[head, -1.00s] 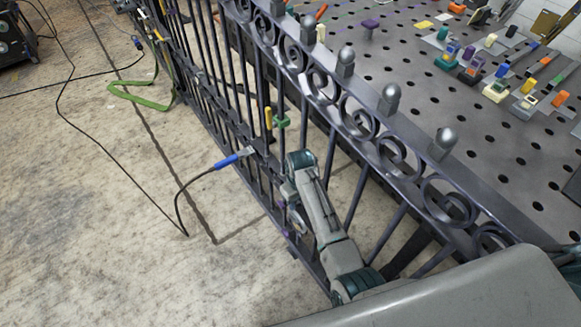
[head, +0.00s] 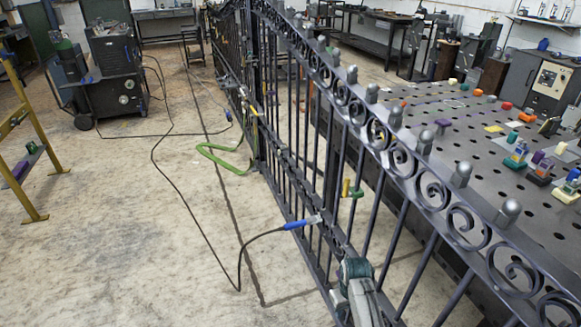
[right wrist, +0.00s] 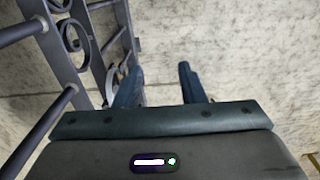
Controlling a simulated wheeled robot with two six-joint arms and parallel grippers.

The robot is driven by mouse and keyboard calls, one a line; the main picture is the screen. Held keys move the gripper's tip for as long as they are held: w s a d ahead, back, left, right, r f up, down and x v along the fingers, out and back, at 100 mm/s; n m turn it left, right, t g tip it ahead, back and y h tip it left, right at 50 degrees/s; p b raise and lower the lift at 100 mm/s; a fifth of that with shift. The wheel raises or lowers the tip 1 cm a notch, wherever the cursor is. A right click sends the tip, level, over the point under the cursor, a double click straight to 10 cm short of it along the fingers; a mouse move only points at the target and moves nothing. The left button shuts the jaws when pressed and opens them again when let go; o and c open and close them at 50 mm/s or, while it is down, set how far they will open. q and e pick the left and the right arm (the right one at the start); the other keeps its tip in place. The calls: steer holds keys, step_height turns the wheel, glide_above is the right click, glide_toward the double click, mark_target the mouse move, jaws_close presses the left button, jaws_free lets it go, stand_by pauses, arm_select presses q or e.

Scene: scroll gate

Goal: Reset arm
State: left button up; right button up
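The dark metal scroll gate (head: 399,156) runs from the back left to the front right in the head view. My right gripper (right wrist: 161,68) is open in the right wrist view, with its two fingers apart and nothing between them. The gate's bars and scrolls (right wrist: 75,36) show at the left there, close to the left finger. In the head view, part of my right arm (head: 356,275) shows at the bottom beside the gate bars; its fingers are not clear. A blue-handled torch (head: 300,224) with a black cable rests at the gate. My left gripper is not in view.
A perforated metal table (head: 447,115) with several small coloured clamps stands behind the gate. A green strap (head: 222,160) lies on the floor near the gate. A dark machine on a cart (head: 112,72) and a yellow frame (head: 23,135) stand at the left. The concrete floor between is mostly clear.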

steer(key=s+d+f+m, duration=0.1)
steer(key=s+d+f, duration=0.3)
steer(key=s+f, duration=0.8)
steer(key=s+d+f+m, duration=0.1)
steer(key=s+d+f, duration=0.2)
steer(key=s+f, duration=0.85)
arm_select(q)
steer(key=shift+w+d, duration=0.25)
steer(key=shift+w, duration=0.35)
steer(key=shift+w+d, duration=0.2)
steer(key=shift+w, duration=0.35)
arm_select(e)
steer(key=s+d+f, duration=0.2)
steer(key=s+f, duration=0.1)
steer(key=s, duration=0.5)
steer(key=s+d+f+m, duration=0.1)
steer(key=s+d+f, duration=0.2)
steer(key=s, duration=0.5)
steer(key=s+d+f+t, duration=0.1)
steer(key=s+f, duration=0.3)
steer(key=s, duration=0.4)
steer(key=shift+d+m+h, duration=0.3)
steer(key=shift+d+h, duration=0.1)
steer(key=shift+d, duration=0.4)
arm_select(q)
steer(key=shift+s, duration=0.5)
arm_select(e)
steer(key=shift+w, duration=0.1)
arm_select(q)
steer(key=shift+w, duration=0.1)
